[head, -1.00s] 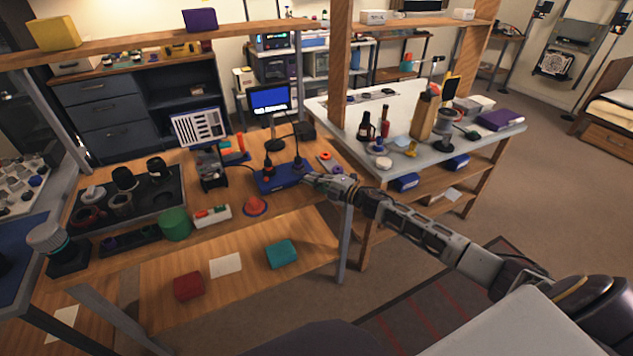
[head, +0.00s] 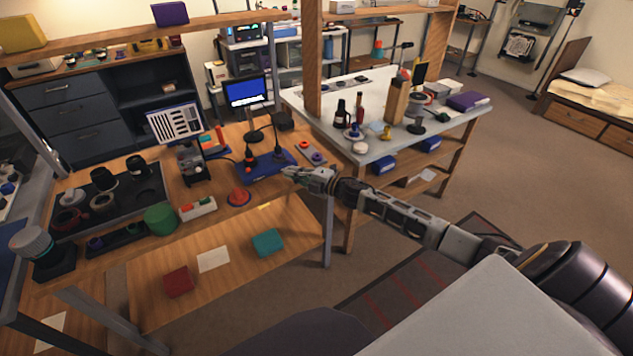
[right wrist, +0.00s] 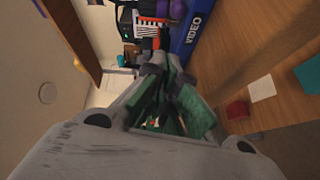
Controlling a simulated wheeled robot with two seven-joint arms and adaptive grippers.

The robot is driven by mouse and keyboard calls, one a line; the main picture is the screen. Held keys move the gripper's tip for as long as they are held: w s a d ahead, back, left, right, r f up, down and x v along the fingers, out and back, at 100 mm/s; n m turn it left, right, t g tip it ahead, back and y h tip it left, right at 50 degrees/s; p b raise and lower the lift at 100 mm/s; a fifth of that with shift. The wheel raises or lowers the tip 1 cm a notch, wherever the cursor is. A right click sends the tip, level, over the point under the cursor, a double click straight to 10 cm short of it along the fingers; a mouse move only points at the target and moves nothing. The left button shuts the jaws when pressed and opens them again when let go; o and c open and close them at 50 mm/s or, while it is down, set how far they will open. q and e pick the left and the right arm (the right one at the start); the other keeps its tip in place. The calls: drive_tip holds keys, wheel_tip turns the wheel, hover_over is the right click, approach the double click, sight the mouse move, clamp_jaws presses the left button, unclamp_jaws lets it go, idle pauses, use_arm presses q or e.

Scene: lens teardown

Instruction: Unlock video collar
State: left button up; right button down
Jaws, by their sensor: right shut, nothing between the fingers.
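A blue block (head: 266,168) sits near the right end of the wooden bench. Two black upright connectors stand on it, a left one (head: 249,155) and a right one (head: 278,152). I cannot make out a separate collar. My right gripper (head: 287,172) is shut and empty beside the block's right front edge. In the right wrist view its fingers (right wrist: 161,66) are together, below and left of the lettered face. I cannot tell if they touch the block. My left gripper is not in view.
A small monitor (head: 246,93) stands behind the block. A grey plate with coloured rings (head: 311,153) lies to its right. The lower front shelf (head: 225,285) has free room.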

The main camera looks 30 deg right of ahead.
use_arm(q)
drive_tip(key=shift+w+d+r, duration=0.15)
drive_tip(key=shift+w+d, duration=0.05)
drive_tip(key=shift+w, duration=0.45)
use_arm(e)
drive_tip(key=v, duration=0.9)
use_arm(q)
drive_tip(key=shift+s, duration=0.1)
use_arm(e)
drive_tip(key=shift+w+d, duration=0.1)
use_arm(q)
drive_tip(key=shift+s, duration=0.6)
use_arm(e)
drive_tip(key=shift+f, duration=0.1)
